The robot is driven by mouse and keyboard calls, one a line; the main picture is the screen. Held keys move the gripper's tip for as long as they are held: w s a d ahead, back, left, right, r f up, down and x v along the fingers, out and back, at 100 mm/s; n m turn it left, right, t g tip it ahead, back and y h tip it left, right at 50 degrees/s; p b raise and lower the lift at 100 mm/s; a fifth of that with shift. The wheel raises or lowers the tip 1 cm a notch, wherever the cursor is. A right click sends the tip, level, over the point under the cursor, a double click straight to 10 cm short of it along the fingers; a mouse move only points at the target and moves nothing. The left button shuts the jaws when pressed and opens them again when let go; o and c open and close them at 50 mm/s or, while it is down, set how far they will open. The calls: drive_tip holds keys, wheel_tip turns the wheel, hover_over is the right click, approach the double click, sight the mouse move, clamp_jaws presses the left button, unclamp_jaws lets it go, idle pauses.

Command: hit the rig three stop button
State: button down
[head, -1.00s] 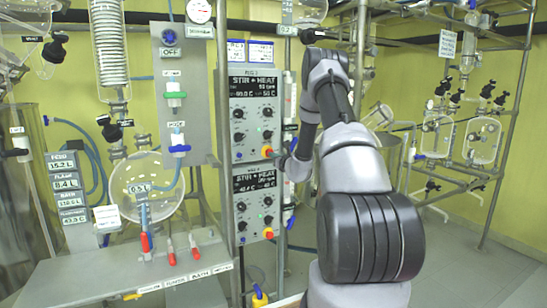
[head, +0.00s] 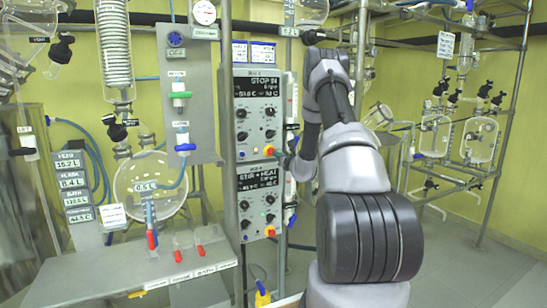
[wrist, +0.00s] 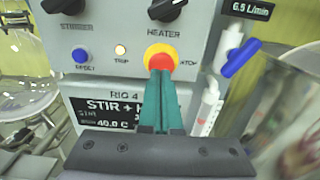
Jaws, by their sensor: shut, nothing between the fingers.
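The upper control unit (head: 257,110) has black knobs and a dark display that begins with STOP. Its red stop button (head: 267,152) in a yellow collar is at its lower right, and shows in the wrist view (wrist: 160,57). The lower unit (head: 258,201), labelled RIG 4 in the wrist view, reads STIR + HEAT.
A blue-handled valve (wrist: 240,58) is right of the button in the wrist view. A glass flask (head: 150,186) and a grey bench (head: 130,265) with red-handled taps are at the left. Glass vessels (head: 480,139) hang on a metal frame at the right. Open floor lies at the lower right.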

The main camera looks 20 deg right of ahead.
drive_tip(key=s, duration=1.1)
drive_tip(key=shift+d+f, duration=0.15)
drive_tip(key=shift+d, duration=0.2)
drive_tip(key=shift+s, duration=0.1)
